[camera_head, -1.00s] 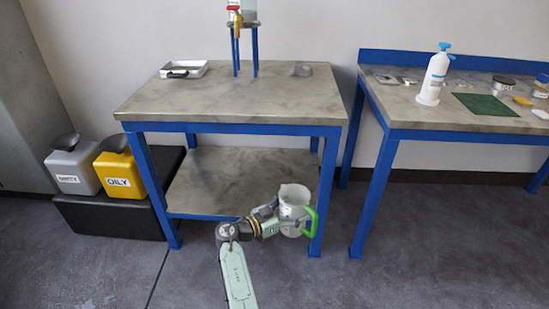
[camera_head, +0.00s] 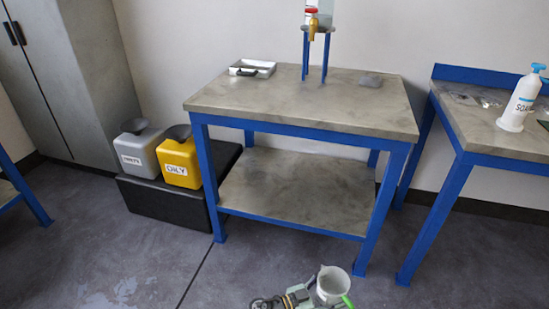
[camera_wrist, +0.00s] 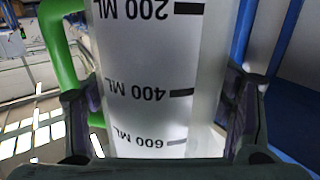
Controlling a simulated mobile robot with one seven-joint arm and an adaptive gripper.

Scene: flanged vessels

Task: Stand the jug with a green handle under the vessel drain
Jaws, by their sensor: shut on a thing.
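The jug (camera_head: 333,285) is a whitish, open-topped measuring jug with a green handle, low in the head view in front of the blue-legged table. My gripper (camera_head: 315,297) is shut on it; in the wrist view my gripper's fingers (camera_wrist: 160,120) sit on either side of the jug (camera_wrist: 150,60), which shows ML marks. The green handle (camera_wrist: 62,50) is at the left there. The vessel's top is cut off.
A second table (camera_head: 500,135) stands right with a soap bottle (camera_head: 521,100). Grey (camera_head: 138,150) and yellow (camera_head: 180,160) bins stand left.

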